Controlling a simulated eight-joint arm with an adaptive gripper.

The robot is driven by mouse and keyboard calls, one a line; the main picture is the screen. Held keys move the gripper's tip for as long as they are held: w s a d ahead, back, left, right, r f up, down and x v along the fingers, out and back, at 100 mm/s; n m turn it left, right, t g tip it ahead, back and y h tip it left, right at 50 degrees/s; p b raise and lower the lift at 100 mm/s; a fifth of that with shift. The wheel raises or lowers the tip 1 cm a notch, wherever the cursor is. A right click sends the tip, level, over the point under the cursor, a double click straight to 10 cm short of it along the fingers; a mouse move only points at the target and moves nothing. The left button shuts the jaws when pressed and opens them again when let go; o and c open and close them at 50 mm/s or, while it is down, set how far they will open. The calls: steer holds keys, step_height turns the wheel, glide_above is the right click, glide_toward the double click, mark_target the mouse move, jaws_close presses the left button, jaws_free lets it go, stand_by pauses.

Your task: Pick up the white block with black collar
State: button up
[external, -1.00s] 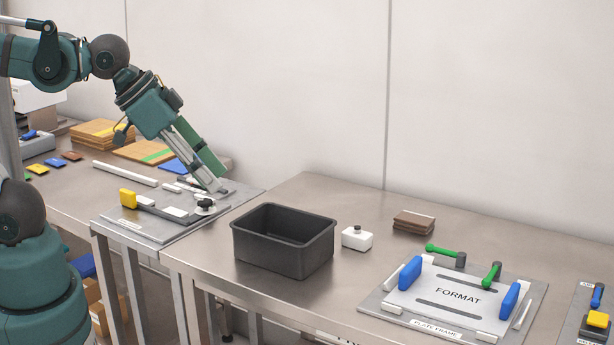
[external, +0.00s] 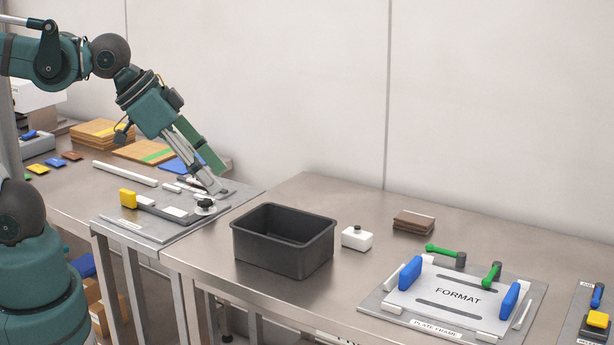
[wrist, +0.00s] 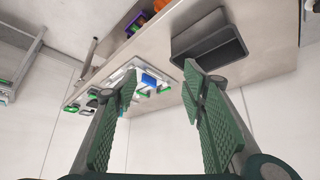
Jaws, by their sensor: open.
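A small white block with a black round top piece (external: 357,238) stands upright on the right-hand steel table, just right of the dark bin. I cannot make it out in the wrist view. My gripper (external: 220,180) is over the back of the grey fixture plate on the left, well apart from the block and on the other side of the bin. In the wrist view my gripper (wrist: 160,88) has its two green padded fingers spread, with nothing held between them. Whether its tips touch the plate is unclear.
The dark open bin (external: 283,262) stands between gripper and block. The grey fixture plate (external: 150,233) carries a yellow part and a black knob. A brown stack (external: 414,222) and the FORMAT plate frame (external: 450,322) with green handles lie to the right. Table around the block is clear.

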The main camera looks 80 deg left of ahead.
steer(key=w+n, duration=0.1)
steer(key=w, duration=0.1)
steer(key=n+g+p, duration=0.6)
steer(key=n+g, duration=0.1)
steer(key=n, duration=1.8)
glide_above(357, 229)
step_height(357, 229, down, 17)
steer(key=shift+r, duration=0.1)
steer(key=shift+w+a+f, duration=0.1)
steer(key=shift+a+f, duration=0.05)
steer(key=shift+f, duration=0.2)
steer(key=shift+f+b, duration=0.3)
steer(key=shift+f, duration=0.95)
steer(key=shift+f, duration=0.15)
